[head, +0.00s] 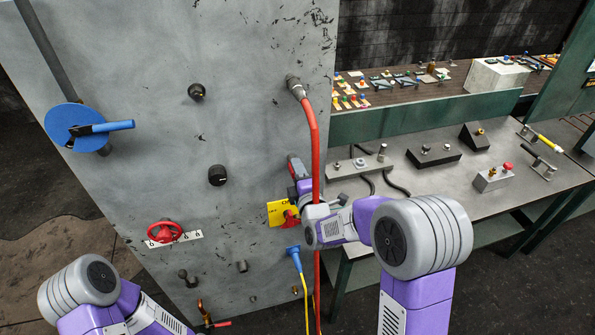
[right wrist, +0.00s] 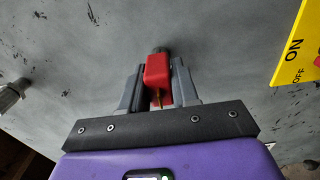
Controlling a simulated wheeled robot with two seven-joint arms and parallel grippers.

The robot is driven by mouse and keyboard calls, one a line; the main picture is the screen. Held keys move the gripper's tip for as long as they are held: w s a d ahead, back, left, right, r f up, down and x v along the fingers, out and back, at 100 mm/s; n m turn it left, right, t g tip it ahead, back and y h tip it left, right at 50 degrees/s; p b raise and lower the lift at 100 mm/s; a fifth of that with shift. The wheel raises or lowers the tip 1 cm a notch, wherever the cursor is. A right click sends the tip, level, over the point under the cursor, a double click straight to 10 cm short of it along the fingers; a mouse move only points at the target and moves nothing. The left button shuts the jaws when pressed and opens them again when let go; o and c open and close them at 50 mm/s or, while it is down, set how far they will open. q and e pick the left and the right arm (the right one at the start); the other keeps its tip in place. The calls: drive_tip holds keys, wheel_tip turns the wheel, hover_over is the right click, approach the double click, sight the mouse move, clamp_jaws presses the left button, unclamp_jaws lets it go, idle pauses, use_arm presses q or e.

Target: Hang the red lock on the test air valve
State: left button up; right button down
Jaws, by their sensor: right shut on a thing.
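The red lock (right wrist: 157,72) is between the two grey fingers of my right gripper (right wrist: 159,80) in the right wrist view. The gripper is shut on it, close to the grey panel. A dark round part shows just behind the lock's far end; I cannot tell whether they touch. In the head view, my right gripper (head: 303,188) is at the panel's right side, partly behind the red hose. A yellow ON/OFF plate (head: 277,211) with a red handle (head: 291,218) sits just below it. I cannot tell which fitting is the test air valve. My left gripper is out of view.
The red hose (head: 314,150) hangs from a fitting down past my right wrist. The panel (head: 130,60) also carries a blue disc handle (head: 75,127), black knobs (head: 217,175) and a red wheel (head: 164,231). A workbench (head: 430,185) with small devices stands to the right.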

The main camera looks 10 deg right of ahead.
drive_tip(key=shift+s+d+b, duration=0.1)
drive_tip(key=shift+s+b, duration=0.3)
drive_tip(key=shift+s, duration=1.75)
